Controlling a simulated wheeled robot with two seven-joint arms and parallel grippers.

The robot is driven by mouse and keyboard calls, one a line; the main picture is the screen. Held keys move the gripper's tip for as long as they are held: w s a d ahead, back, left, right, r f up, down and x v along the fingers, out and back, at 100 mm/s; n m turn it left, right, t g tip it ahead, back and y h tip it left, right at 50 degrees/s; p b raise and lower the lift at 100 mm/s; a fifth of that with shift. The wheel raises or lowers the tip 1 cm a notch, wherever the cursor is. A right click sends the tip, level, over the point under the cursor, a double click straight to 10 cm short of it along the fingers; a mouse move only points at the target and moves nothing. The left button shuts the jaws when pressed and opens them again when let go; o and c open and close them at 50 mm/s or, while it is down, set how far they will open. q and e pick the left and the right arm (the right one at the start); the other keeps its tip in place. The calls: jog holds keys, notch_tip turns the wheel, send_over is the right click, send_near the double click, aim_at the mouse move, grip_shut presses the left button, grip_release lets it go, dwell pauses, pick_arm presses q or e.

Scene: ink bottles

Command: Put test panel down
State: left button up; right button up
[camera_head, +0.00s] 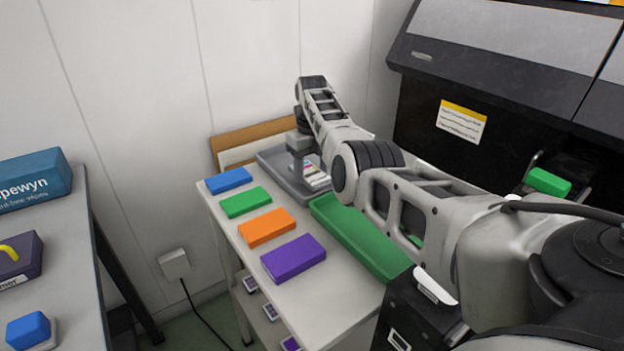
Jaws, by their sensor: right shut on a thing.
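My right arm reaches across from the right to the back of the white table. My right gripper (302,165) points down over the grey tray (270,163). It is shut on the test panel (317,178), a small pale piece with coloured marks, which shows low at the gripper, within the tray's outline. The arm hides part of the tray and panel. I cannot tell whether the panel touches the tray floor. My left gripper is not in view.
Blue (228,180), green (246,202), orange (267,227) and purple (293,259) blocks line the table's left side. A long green tray (360,240) lies right of them. A brown-edged board (250,142) leans behind. A dark machine (490,90) stands at right.

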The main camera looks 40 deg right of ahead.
aim_at(312, 174)
jog(key=shift+f, duration=1.15)
jog(key=shift+f, duration=0.3)
jog(key=o, duration=1)
notch_tip(312, 174, up, 13)
jog(key=shift+f, duration=0.2)
notch_tip(312, 174, down, 13)
jog(key=shift+s+r, duration=0.1)
jog(key=shift+r, duration=1.45)
